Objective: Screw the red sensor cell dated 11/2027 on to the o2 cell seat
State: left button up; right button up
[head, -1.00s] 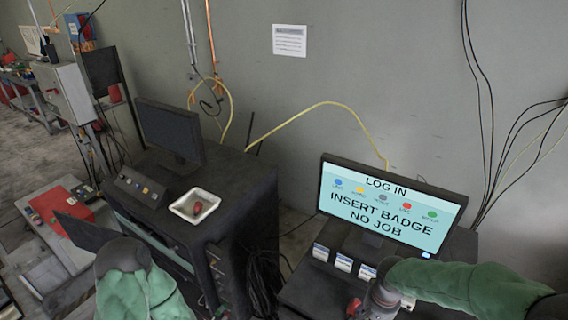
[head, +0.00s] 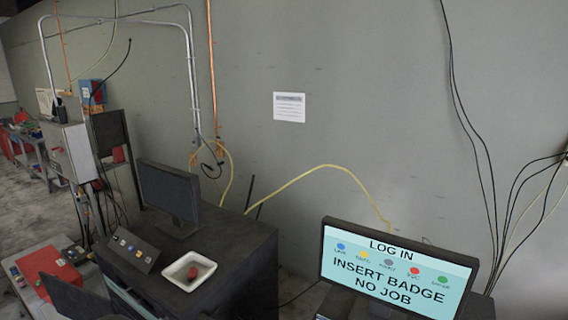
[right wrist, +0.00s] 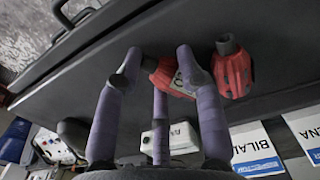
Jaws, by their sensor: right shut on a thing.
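In the right wrist view my right gripper (right wrist: 158,66) has its purple-grey fingers shut on a red sensor cell (right wrist: 165,78) with a dark end and a white label. The label's date cannot be read, and the fingers hide part of the cell. A second red cell (right wrist: 233,70) with a dark cap lies just right of the fingers, on a dark surface. In the head view a small red thing (head: 192,272), perhaps another cell, lies in a white tray (head: 174,279). I cannot make out the o2 cell seat. My left gripper is in neither view.
A monitor (head: 396,270) reading "LOG IN, INSERT BADGE, NO JOB" stands at the lower right. White and blue name cards (right wrist: 256,152) stand near the right gripper. A dark monitor (head: 168,192) and a button panel (head: 133,250) are on the dark cabinet (head: 232,258) with the tray.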

jog(key=shift+r, duration=0.15)
jog(key=shift+r+p, duration=1.8)
jog(key=shift+r, duration=1.05)
